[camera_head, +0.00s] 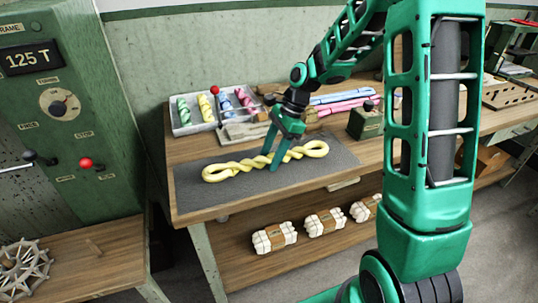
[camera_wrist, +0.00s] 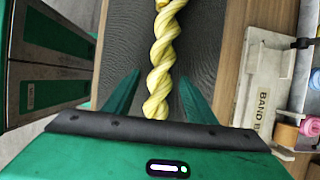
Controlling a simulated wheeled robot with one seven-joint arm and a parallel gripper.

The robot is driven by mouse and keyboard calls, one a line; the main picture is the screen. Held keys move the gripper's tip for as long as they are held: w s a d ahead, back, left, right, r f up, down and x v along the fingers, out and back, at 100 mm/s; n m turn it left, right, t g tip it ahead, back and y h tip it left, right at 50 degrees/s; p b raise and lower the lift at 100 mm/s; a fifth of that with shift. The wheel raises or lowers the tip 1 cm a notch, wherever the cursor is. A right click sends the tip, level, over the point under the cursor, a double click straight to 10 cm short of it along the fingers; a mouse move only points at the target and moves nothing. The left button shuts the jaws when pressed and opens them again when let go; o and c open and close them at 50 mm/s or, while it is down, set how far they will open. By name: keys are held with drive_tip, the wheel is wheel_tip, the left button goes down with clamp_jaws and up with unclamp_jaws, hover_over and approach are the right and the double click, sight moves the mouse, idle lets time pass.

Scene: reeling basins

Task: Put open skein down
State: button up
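The yellow skein (camera_head: 240,166) is twisted like a rope, with a loop at each end. It lies lengthwise on the dark grey mat (camera_head: 330,178) on the wooden table. My gripper (camera_head: 274,154) is over the skein's middle, pointing down, with one finger on either side of it. In the wrist view the skein (camera_wrist: 162,60) runs between the two green fingers of my gripper (camera_wrist: 160,75). Dark mat shows between the skein and each finger, so the gripper looks open. The skein's near end is hidden below the gripper body in the wrist view.
A tray (camera_head: 210,130) with several coloured skeins stands behind the mat. Pink and blue bundles (camera_head: 345,98) and a small green box (camera_head: 366,123) are to its right. A green control cabinet (camera_head: 70,110) stands at left. Tied white bundles (camera_head: 274,238) lie on the lower shelf.

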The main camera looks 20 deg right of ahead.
drive_tip(key=v, duration=1.2)
drive_tip(key=shift+d+r, duration=0.1)
drive_tip(key=shift+r, duration=0.05)
drive_tip(key=s+d+n+h, duration=0.1)
drive_tip(key=s+d+n, duration=0.2)
drive_tip(key=s, duration=0.7)
drive_tip(key=s+d+f+n+h, duration=0.1)
drive_tip(key=s+d+n, duration=0.3)
drive_tip(key=s, duration=0.7)
drive_tip(key=s+d+f+n+h, duration=0.1)
drive_tip(key=s+d+n, duration=0.3)
drive_tip(key=s, duration=0.7)
drive_tip(key=shift+d+n+h, duration=0.2)
drive_tip(key=shift+n+h, duration=0.1)
drive_tip(key=shift+h, duration=0.3)
drive_tip(key=shift+w+f, duration=0.1)
drive_tip(key=shift+w+f, duration=0.25)
drive_tip(key=shift+w, duration=0.35)
